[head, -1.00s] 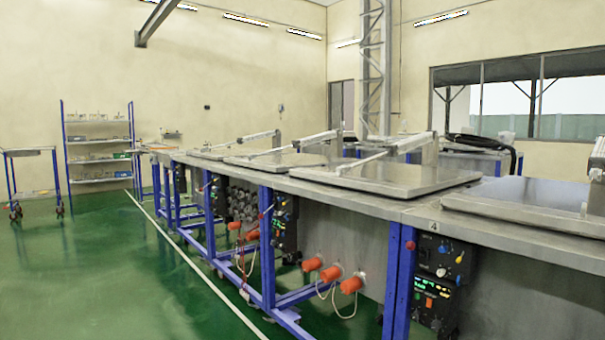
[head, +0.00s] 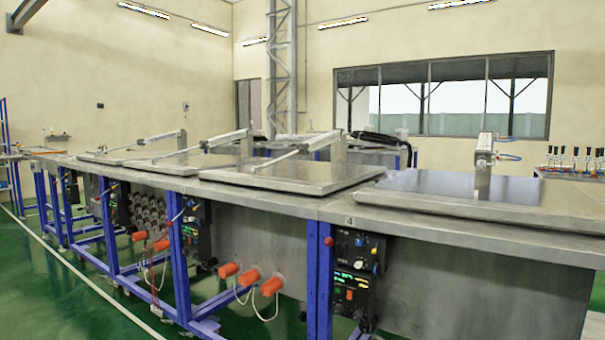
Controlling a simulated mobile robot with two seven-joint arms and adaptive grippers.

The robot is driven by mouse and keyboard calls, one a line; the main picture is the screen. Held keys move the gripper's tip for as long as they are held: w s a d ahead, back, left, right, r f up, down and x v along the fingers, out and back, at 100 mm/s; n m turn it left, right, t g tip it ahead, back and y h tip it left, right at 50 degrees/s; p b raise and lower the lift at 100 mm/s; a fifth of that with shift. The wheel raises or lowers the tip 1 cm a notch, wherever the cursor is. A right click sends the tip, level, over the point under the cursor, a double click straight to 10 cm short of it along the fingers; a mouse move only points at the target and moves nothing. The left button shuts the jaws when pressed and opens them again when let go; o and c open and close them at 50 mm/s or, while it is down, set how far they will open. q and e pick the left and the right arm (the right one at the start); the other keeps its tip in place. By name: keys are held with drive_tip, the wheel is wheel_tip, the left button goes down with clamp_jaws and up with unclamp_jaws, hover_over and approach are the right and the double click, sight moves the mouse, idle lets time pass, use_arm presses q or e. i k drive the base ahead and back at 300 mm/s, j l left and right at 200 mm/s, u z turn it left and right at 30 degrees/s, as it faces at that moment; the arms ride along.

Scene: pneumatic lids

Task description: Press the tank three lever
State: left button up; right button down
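A row of steel tanks with flat lids runs across the head view. The number 4 (head: 349,222) is on the rim of the near right tank, above a black control panel (head: 358,278). The tank to its left has a closed lid (head: 290,176) with an arm resting on it, and another control panel (head: 196,236) below. Several small upright lever-like parts with dark and red tops (head: 575,155) stand on a bench at the far right. I cannot tell which one belongs to tank three. Neither gripper is in view.
Blue frame legs (head: 318,285) and orange plugs with cables (head: 249,277) stick out along the tank front. The far-right bench (head: 590,176) stands behind the near tank. Green floor (head: 60,305) is clear at the left.

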sight(169, 224)
drive_tip(key=i+j, duration=0.2)
drive_tip(key=j, duration=0.15)
drive_tip(key=i+j+z, duration=0.1)
drive_tip(key=j, duration=0.3)
drive_tip(key=i+j, duration=0.2)
drive_tip(key=j, duration=0.2)
drive_tip(key=i+j+z, duration=0.1)
drive_tip(key=j, duration=0.25)
drive_tip(key=i+j, duration=0.25)
drive_tip(key=j, duration=0.15)
drive_tip(key=i+j, duration=0.15)
drive_tip(key=j, duration=0.25)
drive_tip(key=i+j+z, duration=0.1)
drive_tip(key=j, duration=0.3)
drive_tip(key=i+j, duration=0.15)
drive_tip(key=j, duration=0.25)
drive_tip(key=z, duration=0.05)
